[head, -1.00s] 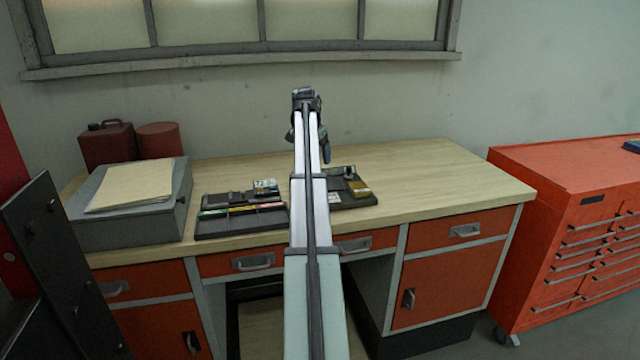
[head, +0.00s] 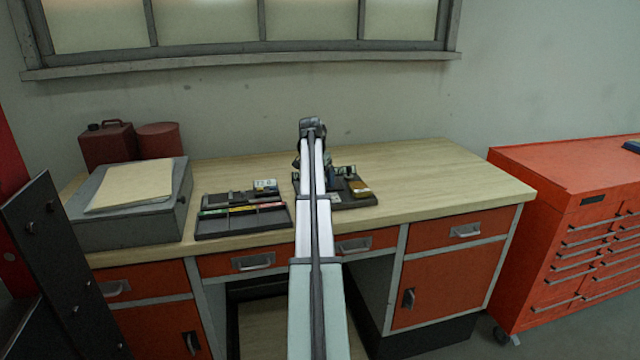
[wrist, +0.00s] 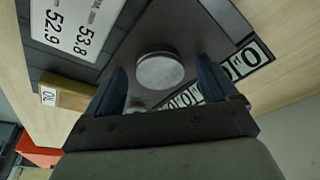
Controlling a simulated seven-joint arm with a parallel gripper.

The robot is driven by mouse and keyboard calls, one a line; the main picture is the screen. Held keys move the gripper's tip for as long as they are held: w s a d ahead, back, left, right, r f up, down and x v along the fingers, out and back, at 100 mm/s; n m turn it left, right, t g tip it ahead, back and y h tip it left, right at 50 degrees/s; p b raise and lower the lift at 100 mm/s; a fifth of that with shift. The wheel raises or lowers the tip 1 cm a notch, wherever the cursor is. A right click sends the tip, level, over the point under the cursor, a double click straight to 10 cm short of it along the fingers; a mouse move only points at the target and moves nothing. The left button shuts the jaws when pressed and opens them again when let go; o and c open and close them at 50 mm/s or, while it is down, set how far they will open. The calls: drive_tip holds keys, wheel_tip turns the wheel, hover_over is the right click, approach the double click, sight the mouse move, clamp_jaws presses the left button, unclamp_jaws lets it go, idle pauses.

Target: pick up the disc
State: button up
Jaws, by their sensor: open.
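The disc (wrist: 160,72) is a round light-grey piece on a dark tray surface in the wrist view. My gripper (wrist: 163,78) is open, with one blue-grey finger on each side of the disc in the picture. Clear gaps show between the fingers and the disc. I cannot tell how far the fingertips are above the tray. In the head view my arm covers the disc and most of my gripper, over the left part of the right-hand dark tray (head: 345,202).
A white card with "53.8" and "52.9" (wrist: 75,25) and a tan block labelled "OL" (wrist: 62,95) lie near the disc. A second dark tray (head: 240,223) is on the left. A grey box (head: 130,220) stands farther left. The right bench top is clear.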

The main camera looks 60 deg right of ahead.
drive_tip(key=shift+c, duration=0.4)
drive_tip(key=shift+r, duration=0.1)
drive_tip(key=c, duration=1.4)
